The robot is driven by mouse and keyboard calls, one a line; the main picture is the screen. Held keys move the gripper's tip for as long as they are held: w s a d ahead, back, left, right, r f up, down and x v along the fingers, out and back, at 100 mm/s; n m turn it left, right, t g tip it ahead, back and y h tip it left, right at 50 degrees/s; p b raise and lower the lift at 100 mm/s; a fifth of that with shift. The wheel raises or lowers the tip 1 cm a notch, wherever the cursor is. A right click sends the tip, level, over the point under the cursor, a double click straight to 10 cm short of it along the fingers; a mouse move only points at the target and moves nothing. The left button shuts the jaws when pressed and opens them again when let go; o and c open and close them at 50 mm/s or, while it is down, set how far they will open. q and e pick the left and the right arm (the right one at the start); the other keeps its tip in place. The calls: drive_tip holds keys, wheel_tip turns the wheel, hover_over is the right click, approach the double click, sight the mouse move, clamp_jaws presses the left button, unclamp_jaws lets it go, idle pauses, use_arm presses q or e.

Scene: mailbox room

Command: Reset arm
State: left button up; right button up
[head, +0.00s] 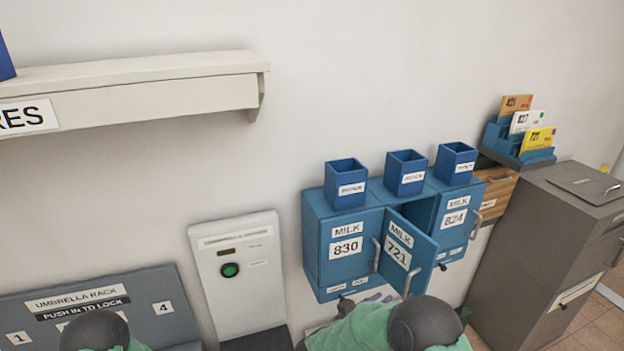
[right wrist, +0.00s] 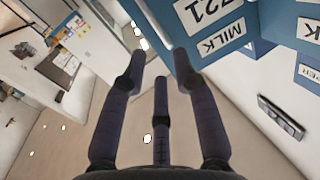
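My right gripper (right wrist: 158,75) shows in the right wrist view with its dark fingers spread apart and nothing between them. It is open and close to the blue MILK 721 door (right wrist: 240,50), with a gap visible. In the head view, my right arm comes in at the bottom, just below that door (head: 408,249), and its fingers are not visible. The 721 door stands swung outward from its box. Of my left arm, only a rounded dark and green part shows at the bottom left of the head view. The left gripper is out of sight.
Blue MILK 830 (head: 341,254) and MILK 824 (head: 455,219) boxes flank the open door. Blue bins (head: 346,188) stand on top. A grey cabinet (head: 545,245) is at right, a white button panel (head: 238,270) in the middle, an umbrella rack (head: 140,300) and a shelf (head: 160,75) at left.

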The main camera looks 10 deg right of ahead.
wheel_tip(320, 180, down, 11)
drive_tip(key=w+a+n+t+y, duration=0.2)
drive_tip(key=w+n+y, duration=0.15)
drive_tip(key=y, duration=0.25)
drive_tip(key=s+a+f+n+g+y, duration=0.1)
drive_tip(key=s+a+f+n+y, duration=0.2)
drive_tip(key=f, duration=0.4)
drive_tip(key=s+a+f+n+g+y, duration=0.1)
drive_tip(key=s+a+f+g+y, duration=0.1)
drive_tip(key=s+a+f+y, duration=0.3)
drive_tip(key=s+a+f+g+y, duration=0.1)
drive_tip(key=s+f+g, duration=0.1)
drive_tip(key=s, duration=0.5)
drive_tip(key=s+a+f+n+g+y, duration=0.1)
drive_tip(key=s+a+f+g+y, duration=0.1)
drive_tip(key=s, duration=0.5)
drive_tip(key=s+a+f+n+g+y, duration=0.1)
drive_tip(key=s+a+f+g+y, duration=0.1)
drive_tip(key=s, duration=0.5)
wheel_tip(320, 180, down, 2)
drive_tip(key=shift+g, duration=0.9)
drive_tip(key=shift+w, duration=0.1)
